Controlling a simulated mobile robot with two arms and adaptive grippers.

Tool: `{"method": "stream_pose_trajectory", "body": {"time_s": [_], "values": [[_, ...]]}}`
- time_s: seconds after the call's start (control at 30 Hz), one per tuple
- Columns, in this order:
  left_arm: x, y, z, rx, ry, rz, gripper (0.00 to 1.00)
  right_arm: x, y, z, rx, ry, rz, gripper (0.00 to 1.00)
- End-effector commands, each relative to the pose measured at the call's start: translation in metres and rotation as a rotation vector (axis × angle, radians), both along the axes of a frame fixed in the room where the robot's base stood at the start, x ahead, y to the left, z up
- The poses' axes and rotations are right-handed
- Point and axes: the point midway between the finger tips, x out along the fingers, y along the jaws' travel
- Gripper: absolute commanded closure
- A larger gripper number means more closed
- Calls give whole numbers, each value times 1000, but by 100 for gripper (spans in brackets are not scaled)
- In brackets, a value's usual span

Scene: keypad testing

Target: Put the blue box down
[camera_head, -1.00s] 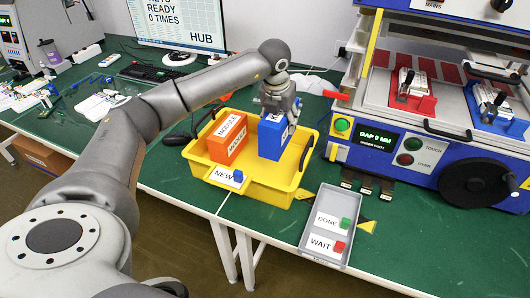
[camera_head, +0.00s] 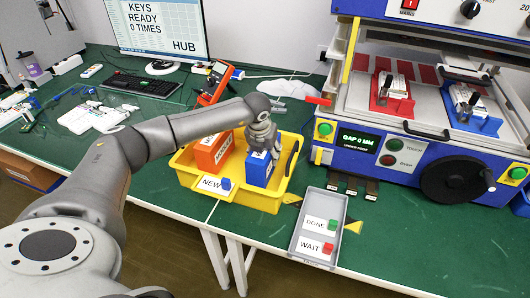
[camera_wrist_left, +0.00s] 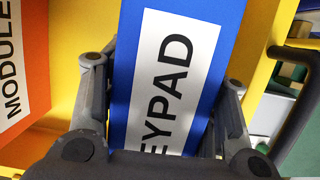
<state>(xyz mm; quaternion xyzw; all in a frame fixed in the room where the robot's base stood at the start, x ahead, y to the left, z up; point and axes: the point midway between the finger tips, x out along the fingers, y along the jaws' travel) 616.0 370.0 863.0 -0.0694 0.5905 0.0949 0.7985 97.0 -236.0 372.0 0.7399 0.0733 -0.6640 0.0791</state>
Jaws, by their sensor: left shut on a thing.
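The blue box (camera_head: 257,172) is upright in the right part of the yellow bin (camera_head: 268,202). My left gripper (camera_head: 262,146) is shut on its upper part from above. In the left wrist view the blue box (camera_wrist_left: 165,85), with a white KEYPAD label, sits between the two fingers of my left gripper (camera_wrist_left: 165,75). Its lower end is low in the bin; I cannot tell whether it touches the floor. My right gripper is not in view.
An orange MODULE box (camera_head: 210,155) stands in the bin's left part, apart from the blue box. A grey DONE/WAIT tray (camera_head: 297,243) lies to the right. A blue test machine (camera_head: 400,185) stands at the right. The green table (camera_head: 400,240) has clear room in front of the machine.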

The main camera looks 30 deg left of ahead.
Motion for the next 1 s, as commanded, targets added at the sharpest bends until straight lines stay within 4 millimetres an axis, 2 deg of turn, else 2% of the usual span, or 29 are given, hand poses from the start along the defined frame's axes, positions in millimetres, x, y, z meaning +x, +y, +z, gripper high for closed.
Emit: {"method": "stream_pose_trajectory", "body": {"time_s": [0.07, 0.1, 0.27, 0.67, 0.77, 1.0], "values": [[0, 0, -1, -1, -1, 0, 78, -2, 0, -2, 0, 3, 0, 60], [0, 0, -2, 0, 0, 0, 44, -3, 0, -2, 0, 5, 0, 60], [0, 0, -1, 0, 0, 0, 25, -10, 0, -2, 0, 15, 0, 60], [0, 0, 3, 0, -1, 0, 25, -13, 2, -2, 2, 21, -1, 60], [-3, -1, 15, 1, -4, -2, 25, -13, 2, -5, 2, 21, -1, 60], [-18, -4, 63, 1, -6, -1, 25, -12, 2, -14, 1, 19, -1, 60]]}}
